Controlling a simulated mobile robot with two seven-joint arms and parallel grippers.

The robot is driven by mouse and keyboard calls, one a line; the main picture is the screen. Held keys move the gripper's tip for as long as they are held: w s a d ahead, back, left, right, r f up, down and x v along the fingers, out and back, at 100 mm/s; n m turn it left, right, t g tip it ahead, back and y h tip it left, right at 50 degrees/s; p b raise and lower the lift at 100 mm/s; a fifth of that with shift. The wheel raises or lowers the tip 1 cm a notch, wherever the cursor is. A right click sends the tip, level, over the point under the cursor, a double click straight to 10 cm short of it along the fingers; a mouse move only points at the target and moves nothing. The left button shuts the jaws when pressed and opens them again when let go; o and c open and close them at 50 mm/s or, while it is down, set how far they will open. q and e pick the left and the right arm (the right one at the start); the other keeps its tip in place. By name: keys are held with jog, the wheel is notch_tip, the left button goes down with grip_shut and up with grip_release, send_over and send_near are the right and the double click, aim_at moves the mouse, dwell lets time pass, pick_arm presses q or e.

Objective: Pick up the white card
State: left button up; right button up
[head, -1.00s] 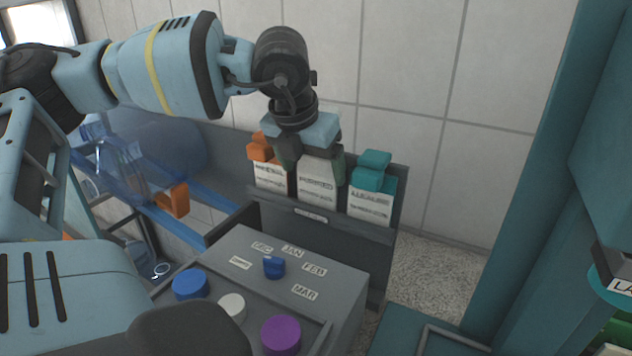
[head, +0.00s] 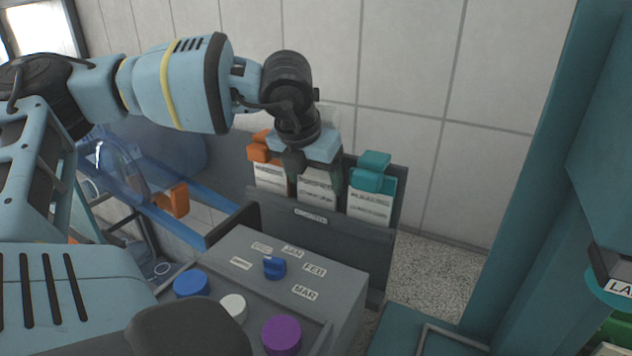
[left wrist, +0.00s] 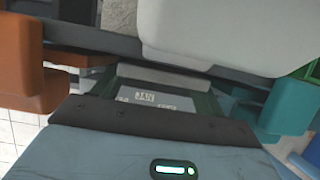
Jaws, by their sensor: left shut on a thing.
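The white card (head: 317,183) stands in the middle of a dark grey wall rack (head: 345,232), between an orange card and a teal card. Its printed lower part shows below my left gripper (head: 316,172). My left gripper has come down over the card from above, and its fingers are shut on it. In the left wrist view, printed text on the card (left wrist: 146,97) shows between the fingers. The card's upper part is largely hidden by the gripper in the head view. My right gripper is not in view.
The orange card (head: 268,172) is close on the left and the teal card (head: 371,190) close on the right. A grey box with a blue dial (head: 274,267) and month labels stands in front. A tiled wall (head: 405,75) rises behind.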

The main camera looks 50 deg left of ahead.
pick_arm(q)
jog(key=shift+r, duration=0.1)
jog(key=shift+r, duration=0.55)
jog(key=s+d+r+b, duration=0.1)
jog(key=s+d, duration=0.3)
jog(key=s, duration=0.3)
jog(key=s+d+r+b, duration=0.1)
jog(key=s+d+r, duration=0.1)
jog(key=s, duration=0.5)
jog(key=shift+d+r+b, duration=0.3)
jog(key=shift+d+b, duration=0.1)
jog(key=shift+d, duration=0.5)
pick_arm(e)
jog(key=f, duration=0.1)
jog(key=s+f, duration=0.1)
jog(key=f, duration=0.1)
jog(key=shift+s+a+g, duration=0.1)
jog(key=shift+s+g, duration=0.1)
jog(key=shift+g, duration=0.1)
